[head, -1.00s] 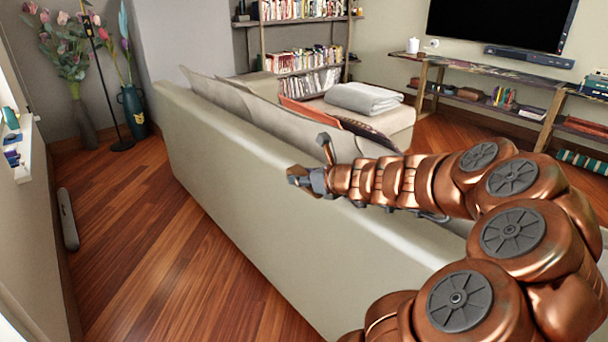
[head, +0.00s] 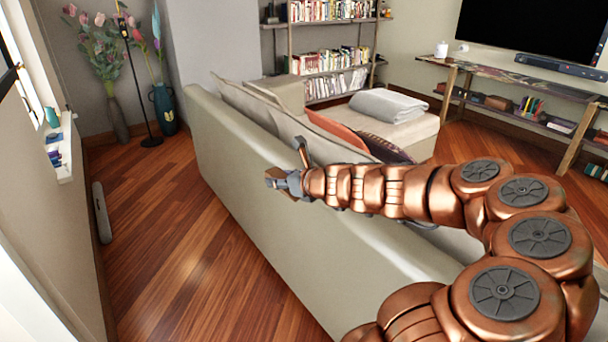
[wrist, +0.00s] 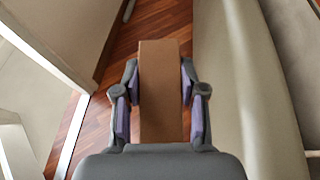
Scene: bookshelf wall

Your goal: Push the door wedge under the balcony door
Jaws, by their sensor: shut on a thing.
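The door wedge (wrist: 161,60) is a long brown block in the wrist view. My gripper (wrist: 160,88) is shut on it, with a purple-padded finger on each side. The wedge points away from the gripper, above the wooden floor. A white frame (wrist: 45,48) runs along the left of the wrist view, and a white edge (head: 35,290) shows at the lower left of the head view. I cannot tell whether either belongs to the balcony door.
The beige sofa (head: 230,160) stands close on the right of my gripper. A wall with a ledge (head: 66,150) runs along the left, with a grey cylinder (head: 102,212) at its foot. Wooden floor (head: 180,250) between them is clear. Vases (head: 163,108) stand in the far corner.

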